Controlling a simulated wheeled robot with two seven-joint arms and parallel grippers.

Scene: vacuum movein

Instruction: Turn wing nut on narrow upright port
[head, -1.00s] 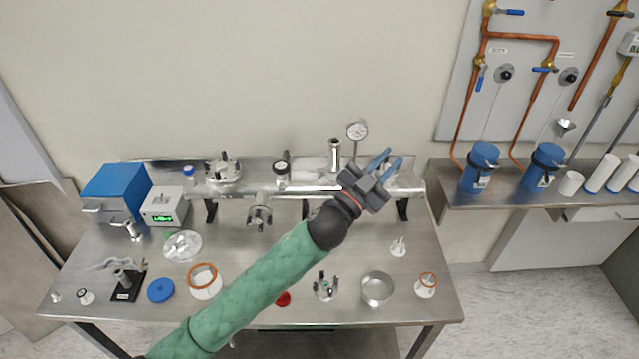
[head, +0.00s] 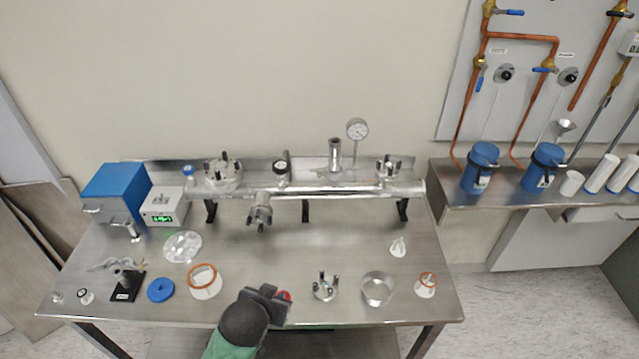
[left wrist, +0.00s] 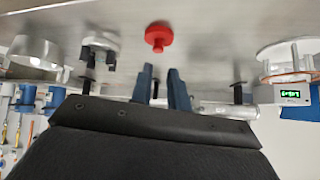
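A steel tube (head: 310,191) runs across the back of the bench. I cannot make out a wing nut at this size. My left gripper (head: 266,303) is low over the bench's front edge, its fingers mostly hidden in the head view. In the left wrist view its two blue fingers (left wrist: 160,88) are apart with nothing between them. A red knobbed part (left wrist: 158,37) lies just beyond the fingertips. My right gripper is not in view.
A loose clamp ring (head: 325,287), a steel ring (head: 377,289) and an orange-rimmed white part (head: 205,281) lie near the front of the bench. A pressure gauge (head: 357,130) rises behind the tube. The bench middle is clear.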

